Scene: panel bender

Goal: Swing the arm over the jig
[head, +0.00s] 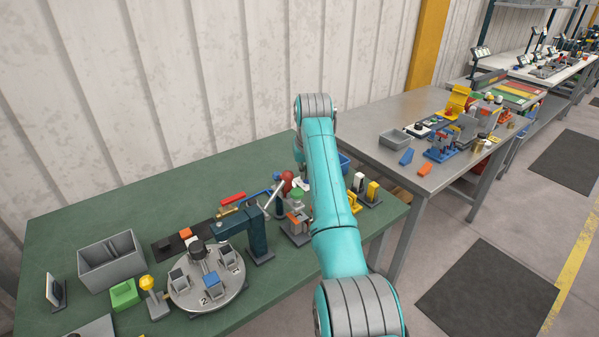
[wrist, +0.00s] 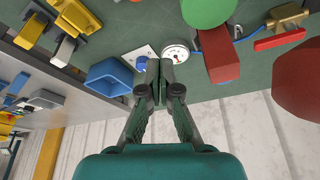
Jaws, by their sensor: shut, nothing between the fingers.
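My gripper (wrist: 158,80) is shut and empty, pointing toward the green bench. In the head view it is mostly hidden behind my arm. A dark teal post with an overhanging arm (head: 240,224) stands beside a round plate with numbered stations (head: 232,292). A silver lever with a red ball (head: 287,179) rises by it; a large red shape (wrist: 301,84) shows at the right of the wrist view. A small grey fixture (head: 296,227) with an orange block stands right of the post. I cannot tell for sure which piece is the jig.
A blue bin (wrist: 110,78) and a white-faced gauge (wrist: 175,53) lie near my gripper. A red block (wrist: 219,58) is to their right. A grey divided bin (head: 111,262) stands at left on the green bench (head: 65,222). A grey table (head: 390,112) stands at right.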

